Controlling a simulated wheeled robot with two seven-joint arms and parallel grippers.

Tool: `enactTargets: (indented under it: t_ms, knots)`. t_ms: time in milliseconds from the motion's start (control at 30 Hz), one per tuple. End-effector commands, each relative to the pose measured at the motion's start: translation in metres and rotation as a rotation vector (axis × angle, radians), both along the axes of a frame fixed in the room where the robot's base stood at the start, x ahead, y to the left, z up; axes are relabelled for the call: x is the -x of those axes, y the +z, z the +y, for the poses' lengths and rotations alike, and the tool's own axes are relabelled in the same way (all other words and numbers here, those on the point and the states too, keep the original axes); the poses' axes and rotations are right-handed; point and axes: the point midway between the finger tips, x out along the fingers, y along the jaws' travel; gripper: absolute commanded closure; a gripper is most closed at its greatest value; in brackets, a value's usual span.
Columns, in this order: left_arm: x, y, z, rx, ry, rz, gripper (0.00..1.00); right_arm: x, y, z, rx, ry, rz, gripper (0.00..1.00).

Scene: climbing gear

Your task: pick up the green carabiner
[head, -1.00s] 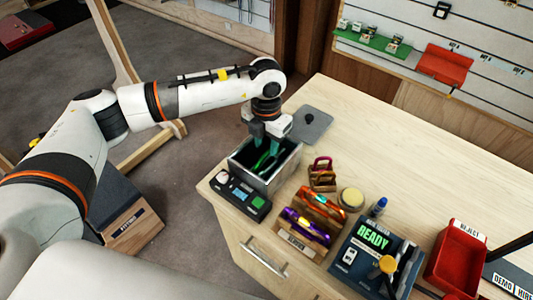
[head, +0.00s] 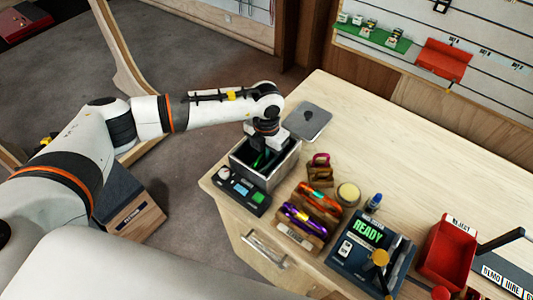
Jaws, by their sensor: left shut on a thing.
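The green carabiner (head: 258,161) is inside an open grey metal box (head: 265,180) near the left edge of the workbench. Only a small green part of it shows. My left gripper (head: 264,154) reaches down from above with its fingers inside the box opening. It is shut on the green carabiner. The fingers and box walls hide most of the carabiner, and I cannot tell whether it touches the box floor. My right gripper is not in view.
A small device with buttons (head: 242,192) stands in front of the box, and a grey lid (head: 308,121) lies behind it. Holders with purple (head: 303,220) and orange (head: 320,200) carabiners, a READY panel (head: 366,250) and a red tray (head: 447,252) stand to the right. The back of the bench is clear.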

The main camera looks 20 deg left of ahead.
Motion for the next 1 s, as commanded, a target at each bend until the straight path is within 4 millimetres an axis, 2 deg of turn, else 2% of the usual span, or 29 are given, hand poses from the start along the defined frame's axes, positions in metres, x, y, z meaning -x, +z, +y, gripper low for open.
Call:
enactTargets:
  t_ms: [367,467,800,1000]
  knots:
    - [-0.001,0.005,0.000,0.001,0.000,-0.002,1.00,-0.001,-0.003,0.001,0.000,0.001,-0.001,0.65]
    - [-0.002,0.017,0.000,0.001,0.000,-0.006,1.00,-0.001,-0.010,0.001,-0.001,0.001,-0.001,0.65]
    - [-0.001,0.082,0.000,0.002,-0.001,-0.005,1.00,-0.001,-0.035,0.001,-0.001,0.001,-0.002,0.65]
    - [0.000,0.099,0.000,0.000,-0.001,-0.001,1.00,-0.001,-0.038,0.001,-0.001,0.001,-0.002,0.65]
